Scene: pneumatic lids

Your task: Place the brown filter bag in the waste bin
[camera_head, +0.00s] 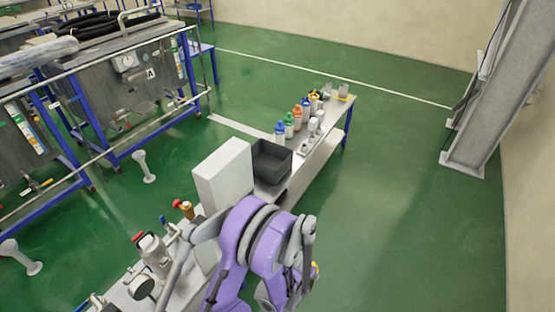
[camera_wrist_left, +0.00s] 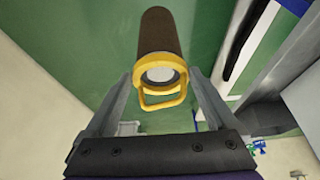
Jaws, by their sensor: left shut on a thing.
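The brown filter bag (camera_wrist_left: 160,32) shows in the left wrist view as a brown tube with a yellow ring and yellow loop handle at its near end. My left gripper (camera_wrist_left: 160,80) is shut on it at the yellow ring, and the brown part extends away beyond the fingertips. The bag hangs clear over green floor in that view. In the head view a purple arm of mine hides the lower middle, and I cannot make out the bag or a gripper there. A dark grey open box (camera_head: 271,161), possibly the waste bin, sits on the long bench. My right gripper is not in view.
A white box (camera_head: 222,173) stands beside the dark box. Several coloured bottles (camera_head: 298,117) stand farther along the bench (camera_head: 318,160). Tanks on blue frames (camera_head: 113,75) are at the left. A grey column (camera_head: 487,90) stands at the right. The green floor (camera_head: 390,200) right of the bench is clear.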

